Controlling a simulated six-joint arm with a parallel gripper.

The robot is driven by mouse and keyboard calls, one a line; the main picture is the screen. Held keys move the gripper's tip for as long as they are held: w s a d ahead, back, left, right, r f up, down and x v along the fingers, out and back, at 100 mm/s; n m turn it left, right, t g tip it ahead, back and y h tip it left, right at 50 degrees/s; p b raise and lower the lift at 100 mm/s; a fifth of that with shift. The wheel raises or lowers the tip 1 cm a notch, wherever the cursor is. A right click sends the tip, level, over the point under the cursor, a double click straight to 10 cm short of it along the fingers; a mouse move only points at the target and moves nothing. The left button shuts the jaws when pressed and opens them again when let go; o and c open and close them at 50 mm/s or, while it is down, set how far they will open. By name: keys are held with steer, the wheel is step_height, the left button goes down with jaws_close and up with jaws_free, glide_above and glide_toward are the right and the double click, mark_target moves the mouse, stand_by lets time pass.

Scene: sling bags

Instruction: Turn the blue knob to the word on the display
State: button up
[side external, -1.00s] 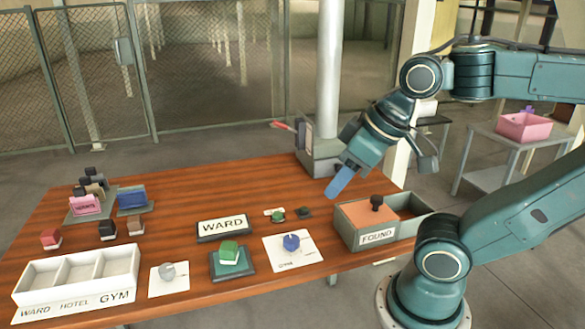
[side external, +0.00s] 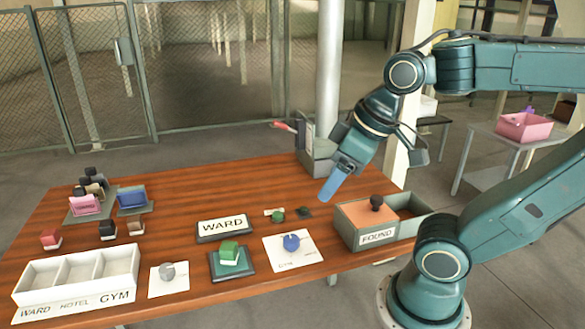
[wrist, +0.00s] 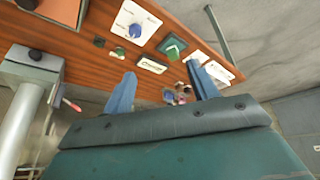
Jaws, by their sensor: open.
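The blue knob (side external: 291,242) sits on a white card (side external: 309,257) near the front edge of the table; small printing on the card is too blurred to read in full. The knob also shows in the wrist view (wrist: 135,30). The display (side external: 222,225), left of and behind the knob, reads WARD. My gripper (side external: 326,196) is above the table, right of and higher than the knob, fingers pointing down-left, apart from everything. In the wrist view my gripper (wrist: 161,92) has its two blue fingers spread, with nothing held between them.
A green block (side external: 229,252) on a dark green base is left of the card. A wooden-topped box (side external: 366,216) labelled FOUND stands to its right. A white tray (side external: 120,266) labelled WARD, HOTEL, GYM is at front left. A grey post (side external: 328,80) rises behind.

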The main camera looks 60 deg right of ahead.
steer(key=w+d+f+n+g, duration=0.35)
steer(key=w+n, duration=0.25)
steer(key=w, duration=0.2)
steer(key=n+g, duration=0.2)
steer(key=n, duration=0.3)
glide_above(291, 239)
step_height(291, 239, down, 7)
steer(key=shift+d, duration=0.1)
steer(key=shift+f, duration=6.85)
steer(key=c, duration=1)
